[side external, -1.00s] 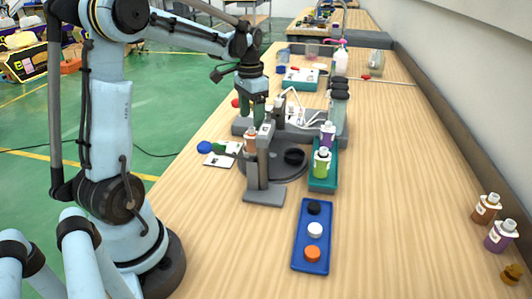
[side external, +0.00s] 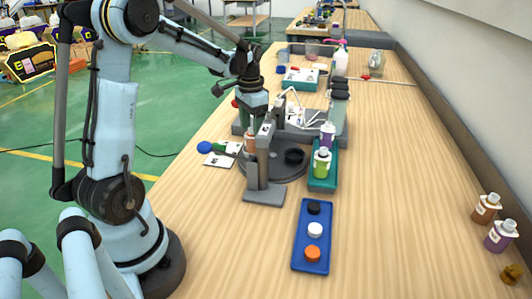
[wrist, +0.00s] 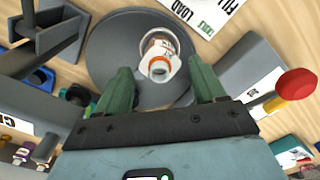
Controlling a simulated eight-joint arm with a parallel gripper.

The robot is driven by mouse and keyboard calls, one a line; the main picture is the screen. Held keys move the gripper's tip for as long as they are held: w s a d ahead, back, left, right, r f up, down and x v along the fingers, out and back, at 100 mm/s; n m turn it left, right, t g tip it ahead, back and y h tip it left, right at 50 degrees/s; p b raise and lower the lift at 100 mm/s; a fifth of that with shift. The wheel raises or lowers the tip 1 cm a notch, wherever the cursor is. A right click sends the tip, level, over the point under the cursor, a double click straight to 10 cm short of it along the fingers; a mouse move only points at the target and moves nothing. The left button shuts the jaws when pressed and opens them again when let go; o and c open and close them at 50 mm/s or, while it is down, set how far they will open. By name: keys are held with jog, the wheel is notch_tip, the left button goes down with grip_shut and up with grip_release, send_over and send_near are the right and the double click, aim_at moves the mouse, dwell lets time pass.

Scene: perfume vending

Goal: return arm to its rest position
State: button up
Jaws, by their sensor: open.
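My gripper (side external: 253,112) points down over the dark round turntable (side external: 284,172) in the side external view. In the wrist view its two green fingers (wrist: 162,88) are spread apart. A small bottle with an orange ring at its open neck (wrist: 160,55) stands on the turntable, beyond the fingertips and in line with the gap between them. In the side view the bottle (side external: 250,142) shows brownish, partly hidden behind the grey post (side external: 263,165). I cannot tell from these views how far the fingertips are above the bottle.
A blue tray (side external: 298,262) with black, white and orange caps lies in front. A green tray (side external: 322,187) holds bottles with green and purple contents. An orange-brown bottle (side external: 487,208) and a purple bottle (side external: 500,236) stand at the right. The table's middle right is clear.

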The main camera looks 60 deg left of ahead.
notch_tip(320, 180, down, 4)
jog(key=shift+r, duration=0.15)
notch_tip(320, 180, up, 17)
jog(key=w+d, duration=0.5)
jog(key=d, duration=0.6)
jog(key=w+d, duration=0.5)
jog(key=d, duration=0.6)
jog(key=shift+w+d, duration=0.15)
jog(key=shift+d, duration=0.2)
jog(key=s+a+r+t, duration=0.1)
jog(key=s+r+t, duration=0.2)
jog(key=s+r, duration=0.55)
jog(key=s+f+t, duration=0.2)
jog(key=s+t, duration=0.1)
jog(key=s, duration=0.5)
notch_tip(320, 180, down, 14)
jog(key=s+t, duration=0.1)
jog(key=shift+s+a+f, duration=0.2)
jog(key=shift+a, duration=0.15)
